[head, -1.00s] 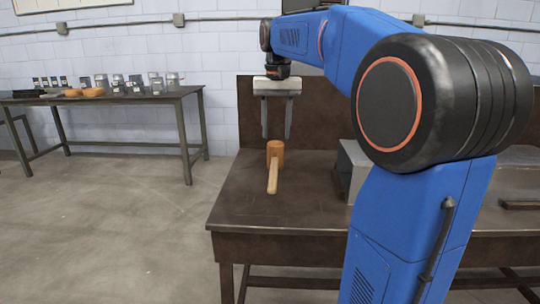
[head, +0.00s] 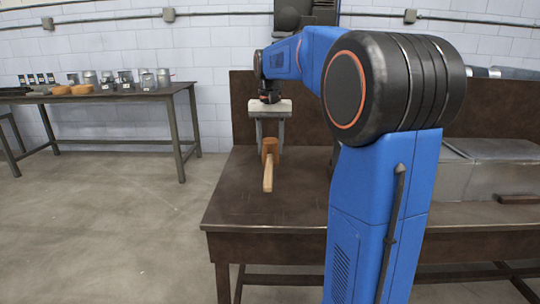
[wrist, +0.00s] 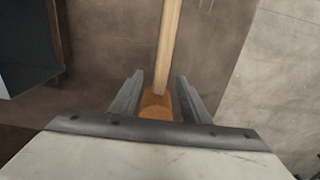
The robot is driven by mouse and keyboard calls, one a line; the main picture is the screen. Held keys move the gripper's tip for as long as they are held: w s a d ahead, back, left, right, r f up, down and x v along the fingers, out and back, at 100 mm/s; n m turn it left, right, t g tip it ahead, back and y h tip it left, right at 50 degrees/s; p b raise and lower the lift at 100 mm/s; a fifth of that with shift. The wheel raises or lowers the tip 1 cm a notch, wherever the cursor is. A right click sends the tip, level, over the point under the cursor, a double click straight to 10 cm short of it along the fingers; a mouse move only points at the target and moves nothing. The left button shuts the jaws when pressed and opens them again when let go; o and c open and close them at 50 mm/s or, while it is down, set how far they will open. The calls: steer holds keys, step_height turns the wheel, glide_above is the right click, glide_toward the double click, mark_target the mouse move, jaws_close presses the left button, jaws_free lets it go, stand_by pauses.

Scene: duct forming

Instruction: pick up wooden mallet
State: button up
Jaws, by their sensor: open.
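The wooden mallet (head: 269,165) lies on the dark workbench (head: 240,205), its orange-brown head toward the back and its pale handle toward the front edge. My gripper (head: 270,145) is open with fingers pointing down at the mallet head. In the wrist view, the mallet head (wrist: 156,106) shows between the two open fingers of my gripper (wrist: 157,88), and the handle runs away up the picture. The gripper body hides part of the head. I cannot tell whether the fingers touch it.
Grey metal boxes (head: 490,155) stand on the bench to the right, with a small brown bar (head: 518,199) in front. A raised back panel (head: 242,105) edges the bench. A second table (head: 120,97) with jars and orange-brown items stands at left. The bench's front left is clear.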

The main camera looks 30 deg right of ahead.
mark_target(269, 158)
steer(key=shift+w+f, duration=0.15)
steer(key=shift+f, duration=1.6)
steer(key=shift+w+f, duration=0.1)
steer(key=shift+f, duration=1.65)
jaws_close()
